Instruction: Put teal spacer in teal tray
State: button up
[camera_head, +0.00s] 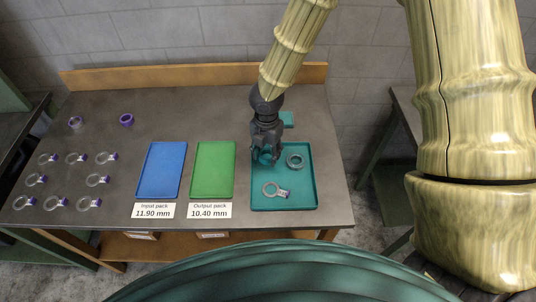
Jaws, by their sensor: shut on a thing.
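The teal tray (309,190) lies at the right end of the workbench. My gripper (266,158) is over the tray's back left part, pointing down. It is shut on a teal spacer (264,154), which shows partly between the fingers. The fingers hide much of it, and I cannot tell whether it touches the tray floor. A grey-teal ring (295,161) lies in the tray to the right of the gripper. A clear ring with a dark tag (270,188) lies in the tray nearer the front.
A blue tray (162,170) and a green tray (213,169) lie empty to the left, with labels before them. Several tagged rings and two purple-marked rings (126,120) are at far left. A small teal block (287,119) is behind the teal tray.

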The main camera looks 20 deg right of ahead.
jog(key=shift+w+d, duration=0.2)
jog(key=shift+d, duration=0.1)
jog(key=shift+f+p, duration=0.65)
jog(key=shift+f, duration=1.05)
jog(key=shift+f, duration=0.15)
jog(key=o, duration=0.8)
jog(key=shift+o, duration=0.2)
notch_tip(320, 180, up, 12)
jog(key=b, duration=0.1)
jog(key=shift+r, duration=0.2)
